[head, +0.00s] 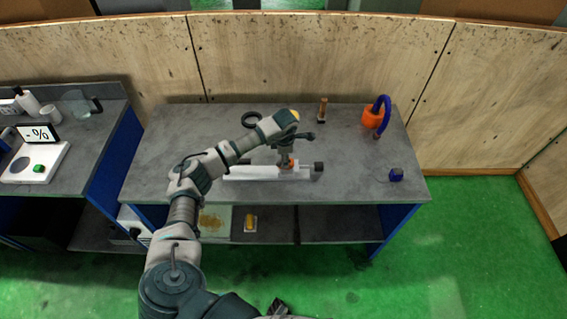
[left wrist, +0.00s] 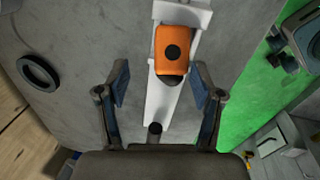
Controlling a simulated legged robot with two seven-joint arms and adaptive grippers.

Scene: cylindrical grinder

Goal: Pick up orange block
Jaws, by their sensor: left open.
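The orange block (head: 287,162) sits on a long white fixture (head: 240,172) at the front middle of the table. In the left wrist view the orange block (left wrist: 167,65) has a dark round spot on its upper face and lies on the white fixture (left wrist: 157,100). My left gripper (head: 287,152) is above the block, pointing down. In the left wrist view my left gripper (left wrist: 160,72) is open, one finger to each side, with gaps between the fingers and the block. The gripper partly hides the block in the head view.
A black ring (head: 251,120), a brown upright piece (head: 322,108), an orange base with a blue hose (head: 372,118) and a small blue item (head: 396,174) are on the table. A yellow block (head: 249,222) is on the shelf below. A scale (head: 52,162) stands left.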

